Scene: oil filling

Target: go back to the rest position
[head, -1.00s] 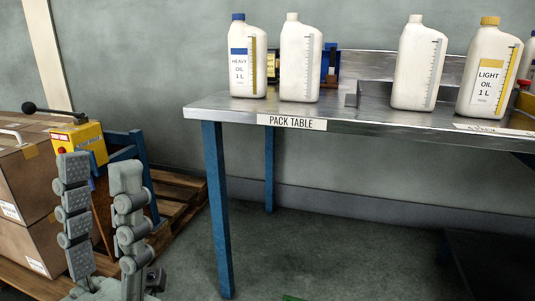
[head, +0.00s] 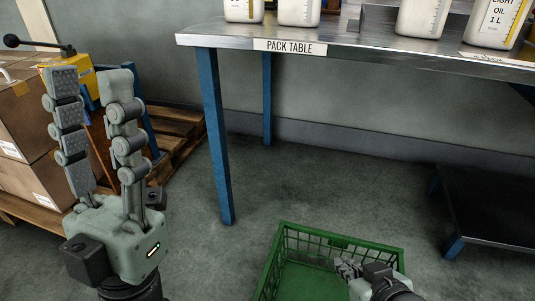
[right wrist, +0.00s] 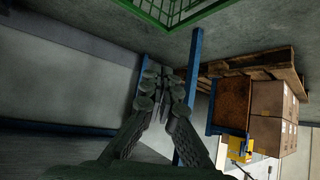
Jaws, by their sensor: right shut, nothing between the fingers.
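My left gripper (head: 90,75) stands upright at the left of the head view. Its two fingers are apart with nothing between them. My right gripper (head: 347,268) shows at the bottom of the head view, in front of the green crate (head: 352,244) from this viewpoint. In the right wrist view its fingers (right wrist: 158,75) come together at the tips and hold nothing. Whether it hangs above the crate or inside it, I cannot tell.
The pack table (head: 385,54) carries several white bottles, cut off at the top; one (head: 300,10) is near its left end. Cardboard boxes (head: 28,110) on a wooden pallet (head: 180,125) stand at left. A low dark platform (head: 490,205) is at right. Floor between is clear.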

